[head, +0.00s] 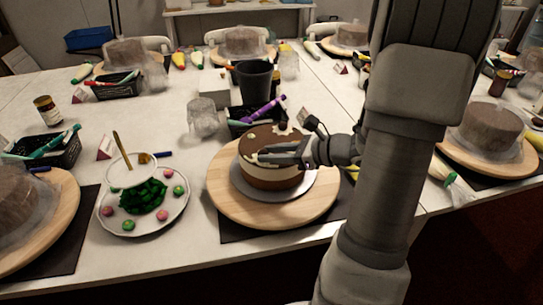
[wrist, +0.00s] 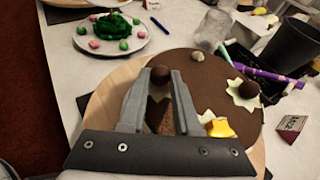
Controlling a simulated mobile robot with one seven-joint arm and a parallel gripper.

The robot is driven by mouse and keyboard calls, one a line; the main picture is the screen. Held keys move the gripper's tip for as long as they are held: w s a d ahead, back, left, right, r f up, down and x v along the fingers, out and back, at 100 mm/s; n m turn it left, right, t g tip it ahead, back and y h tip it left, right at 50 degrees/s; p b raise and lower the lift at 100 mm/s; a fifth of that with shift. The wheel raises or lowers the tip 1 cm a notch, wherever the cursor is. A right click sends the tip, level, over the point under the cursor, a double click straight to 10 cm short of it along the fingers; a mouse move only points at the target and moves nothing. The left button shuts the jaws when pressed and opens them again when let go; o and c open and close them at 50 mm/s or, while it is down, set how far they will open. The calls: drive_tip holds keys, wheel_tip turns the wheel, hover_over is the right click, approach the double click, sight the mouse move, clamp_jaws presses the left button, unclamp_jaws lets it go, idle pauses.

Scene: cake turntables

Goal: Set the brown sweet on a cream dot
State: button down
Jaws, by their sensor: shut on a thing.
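The cake (head: 262,181) has a brown top, a cream band and a brown lower part, and stands on a round wooden turntable (head: 232,209). In the wrist view, my gripper (wrist: 160,76) is shut on a brown round sweet (wrist: 160,73) at its fingertips, over the cake top (wrist: 205,75). I cannot tell whether the sweet touches the cake or what lies under it. Cream dots show on the cake: one carries another brown ball (wrist: 248,88), one has a yellow star (wrist: 220,128) on it, and a bare one (wrist: 197,56) lies near the far edge. In the head view my gripper (head: 262,156) is low over the cake.
A plate (head: 112,219) with green pieces, coloured sweets and a white bowl (head: 130,172) stands left of the turntable. Behind the cake are a black tray (head: 236,127) with a purple pen, a dark cup (head: 254,83) and a clear cup (head: 203,117). Other covered cakes stand around the table.

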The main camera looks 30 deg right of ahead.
drive_tip(key=shift+f, duration=0.2)
drive_tip(key=c, duration=0.6)
unclamp_jaws()
drive_tip(key=shift+r, duration=0.15)
drive_tip(key=shift+s+d+r, duration=0.1)
drive_tip(key=shift+r, duration=0.1)
drive_tip(key=p+v, duration=0.2)
drive_tip(key=v, duration=0.9)
drive_tip(key=shift+s+d+r, duration=0.15)
drive_tip(key=shift+s+d, duration=0.05)
drive_tip(key=shift+s, duration=0.15)
